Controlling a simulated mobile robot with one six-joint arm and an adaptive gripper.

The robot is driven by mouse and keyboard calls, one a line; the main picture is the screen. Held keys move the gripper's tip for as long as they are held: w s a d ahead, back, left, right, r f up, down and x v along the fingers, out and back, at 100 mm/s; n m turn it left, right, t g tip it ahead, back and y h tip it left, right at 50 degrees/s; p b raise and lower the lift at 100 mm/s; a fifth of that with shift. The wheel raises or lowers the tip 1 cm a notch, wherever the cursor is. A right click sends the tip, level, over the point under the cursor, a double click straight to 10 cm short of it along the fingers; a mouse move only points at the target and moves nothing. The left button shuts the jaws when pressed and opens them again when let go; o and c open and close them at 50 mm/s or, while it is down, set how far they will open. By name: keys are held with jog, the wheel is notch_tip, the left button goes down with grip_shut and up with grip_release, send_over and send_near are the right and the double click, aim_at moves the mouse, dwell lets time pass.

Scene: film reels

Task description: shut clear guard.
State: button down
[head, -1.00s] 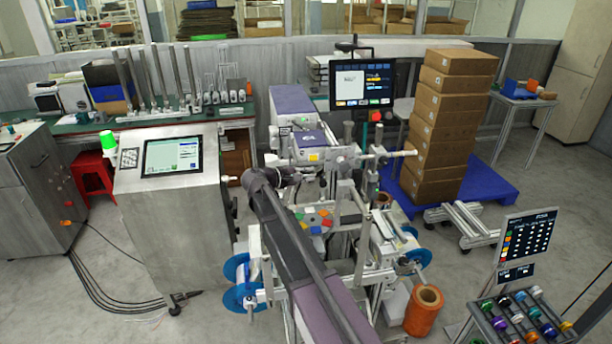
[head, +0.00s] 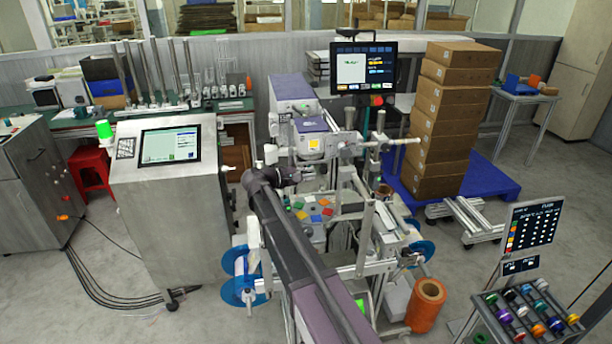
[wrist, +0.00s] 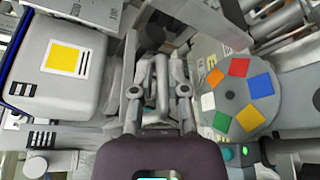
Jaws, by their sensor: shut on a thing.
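My gripper (wrist: 158,92) is at the middle of the labelling machine, between its white print head box and its round plate of coloured squares. In the wrist view its two grey fingers are closed on a slim pale bar (wrist: 162,82), which looks like the handle of the clear guard. The guard's see-through pane does not stand out in either view, so I cannot tell how far it is swung. In the head view my gripper (head: 288,178) is low over the machine, and my arm hides part of it.
The grey plate with coloured squares (wrist: 238,92) lies close on the right of my gripper. The print head box with a yellow label (wrist: 62,62) is close on the left. A steel cabinet with a screen (head: 165,190) stands left, and stacked cartons (head: 440,130) stand behind right.

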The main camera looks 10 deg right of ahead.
jog(key=c, duration=0.7)
grip_release()
jog(key=shift+s+d+f, duration=0.15)
jog(key=shift+d+f, duration=0.05)
jog(key=shift+d, duration=0.1)
jog(key=shift+w, duration=0.2)
jog(key=shift+a, duration=0.2)
jog(key=p+v, duration=0.3)
jog(key=v, duration=1.2)
jog(key=shift+s+a+r, duration=0.15)
jog(key=shift+s+a, duration=0.05)
jog(key=shift+a, duration=0.05)
dwell(0.7)
dwell(0.5)
